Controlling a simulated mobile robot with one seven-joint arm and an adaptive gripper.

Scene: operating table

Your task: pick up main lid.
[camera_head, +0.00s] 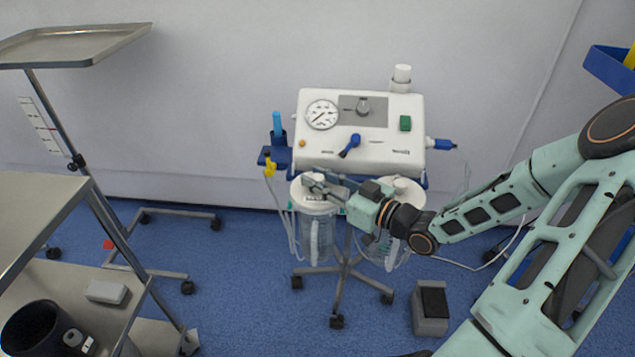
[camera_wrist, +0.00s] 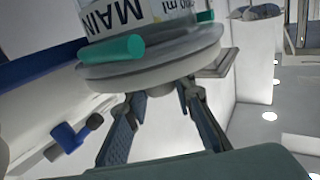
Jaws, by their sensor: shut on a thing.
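The main lid (camera_head: 302,204) is a round white lid at the top of the left clear jar (camera_head: 314,240), under the white suction machine. In the wrist view, the lid (camera_wrist: 160,62) appears upside down, with the jar's "MAIN" label (camera_wrist: 103,20) beside it. My gripper (camera_head: 318,186) reaches in from the right over this lid. Its two fingers (camera_wrist: 163,92) are shut on the lid's small middle part, which the fingers partly hide. I see no clear gap between lid and jar.
A second lidded jar (camera_head: 398,250) stands just right, partly behind my arm. The suction machine (camera_head: 360,130) is directly behind and above. A steel cart (camera_head: 40,215) and raised tray (camera_head: 75,45) stand left. A grey foot pedal (camera_head: 430,310) lies on the blue floor.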

